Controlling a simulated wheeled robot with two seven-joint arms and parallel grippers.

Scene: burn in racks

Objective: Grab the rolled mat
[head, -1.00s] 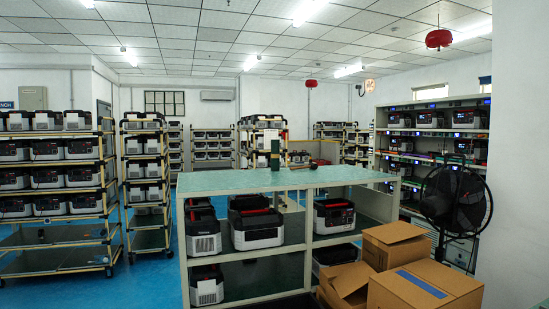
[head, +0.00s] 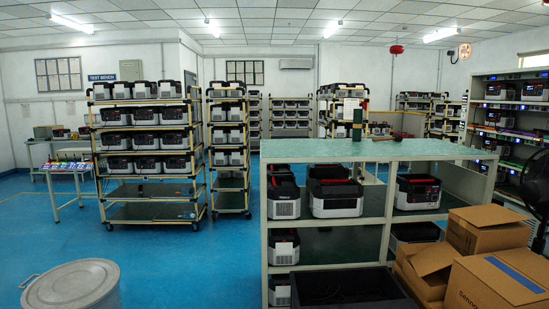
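What looks like the rolled mat is a small dark green upright roll (head: 357,131), standing on the green top of the metal shelf bench (head: 300,150), near its far edge. It is small in the head view, so its details are hard to make out. A dark, thin object with a reddish end (head: 404,136) lies just to the right of it. Neither of my grippers shows in the head view.
Cardboard boxes (head: 490,228) stand in front of the bench at right. A round grey lidded bin (head: 72,286) is at lower left. Wheeled racks (head: 150,190) hold several power units. Open blue floor (head: 180,265) lies between bin and bench. A fan (head: 537,180) is at far right.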

